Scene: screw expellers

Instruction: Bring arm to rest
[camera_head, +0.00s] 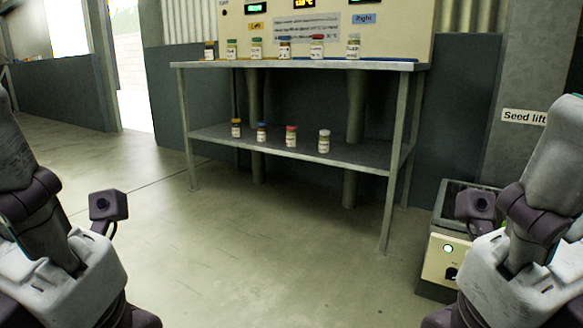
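My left arm (42,225) hangs at the left edge, with a small wrist camera (108,205) beside it. My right arm (530,240) hangs at the right edge in a near mirrored pose, with its own wrist camera (476,206). Both wrists point down and run out of the bottom of the picture. Only dark parts show below the white wrists, and the fingers of both grippers are cut off by the frame. I cannot see whether either gripper is open or holds anything. Both arms appear clear of the table.
A metal table (292,64) stands ahead with several small jars on top. Its lower shelf (345,151) holds several more. A control panel (318,28) is behind it. A cream box with a green light (438,262) sits close by my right arm. The middle floor is clear.

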